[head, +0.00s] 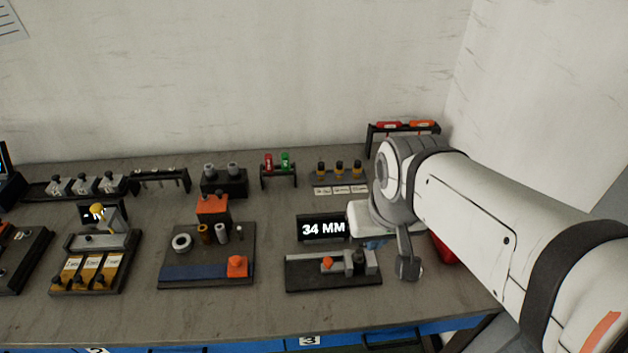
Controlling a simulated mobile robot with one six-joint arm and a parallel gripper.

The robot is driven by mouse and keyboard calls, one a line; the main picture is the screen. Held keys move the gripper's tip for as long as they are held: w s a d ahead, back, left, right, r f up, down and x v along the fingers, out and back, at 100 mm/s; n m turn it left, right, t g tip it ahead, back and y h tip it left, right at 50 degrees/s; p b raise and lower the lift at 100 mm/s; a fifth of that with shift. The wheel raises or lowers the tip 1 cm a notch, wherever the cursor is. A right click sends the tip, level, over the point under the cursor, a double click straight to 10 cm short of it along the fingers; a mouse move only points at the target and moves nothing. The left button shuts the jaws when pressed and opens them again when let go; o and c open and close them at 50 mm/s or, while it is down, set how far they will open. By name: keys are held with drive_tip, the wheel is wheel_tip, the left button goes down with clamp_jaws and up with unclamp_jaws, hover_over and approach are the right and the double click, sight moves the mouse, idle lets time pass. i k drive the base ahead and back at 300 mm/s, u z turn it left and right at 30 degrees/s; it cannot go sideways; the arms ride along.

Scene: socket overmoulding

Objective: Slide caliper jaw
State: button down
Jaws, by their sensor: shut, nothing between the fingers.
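The caliper (304,277) is a dark base with a grey rail, on the bench at the right of the row of stations. Its sliding jaw appears to be the part with an orange knob (327,263). Grey upright blocks (354,262) stand just right of the knob. A black display (311,228) behind the caliper reads "34 MM". My gripper (409,270) is shut and empty, pointing down just right of the caliper's right end. It appears apart from the knob. My wrist hides part of the area behind the caliper's right end.
Left of the caliper is a dark board (206,274) with cylinders and an orange block. Racks with small parts (342,180) line the back. A red object (443,249) is partly hidden behind my arm. Bare bench shows in front of the caliper.

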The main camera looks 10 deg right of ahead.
sight(328, 266)
drive_tip(key=z, duration=0.4)
drive_tip(key=k, duration=1.35)
drive_tip(key=u, duration=0.3)
drive_tip(key=i, duration=1)
